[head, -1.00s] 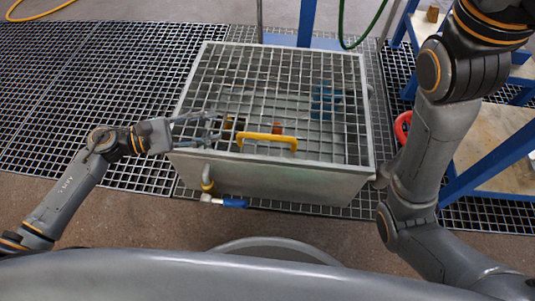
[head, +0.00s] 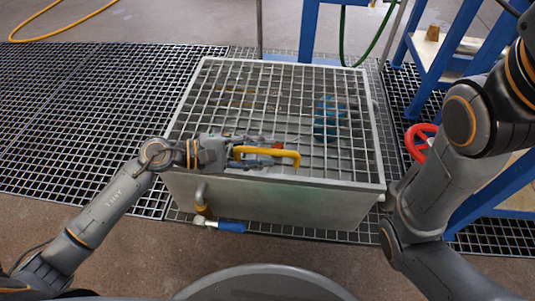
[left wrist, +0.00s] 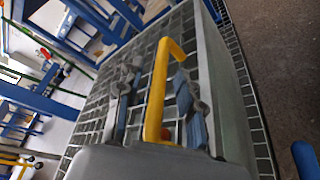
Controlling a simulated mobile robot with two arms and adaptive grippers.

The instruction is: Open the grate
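The grate (head: 228,98) is a grey metal grid lying flat and shut over a grey box-shaped vessel (head: 290,205). A yellow handle (head: 292,154) stands on the grate near its front edge. My left gripper (head: 262,152) is at the handle, with its arm coming in from the left. In the left wrist view the blue-grey fingers lie on either side of the yellow handle (left wrist: 157,95), with a visible gap on each side. The gripper is open and partly hides the handle in the head view. My right arm shows at the right; its gripper is out of view.
A blue object (head: 326,118) shows under the grate. A valve with a blue lever (head: 231,227) sticks out at the vessel's lower front. A red handwheel (head: 416,141) and a blue-framed bench (head: 492,190) stand at the right. The grated floor at the left is clear.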

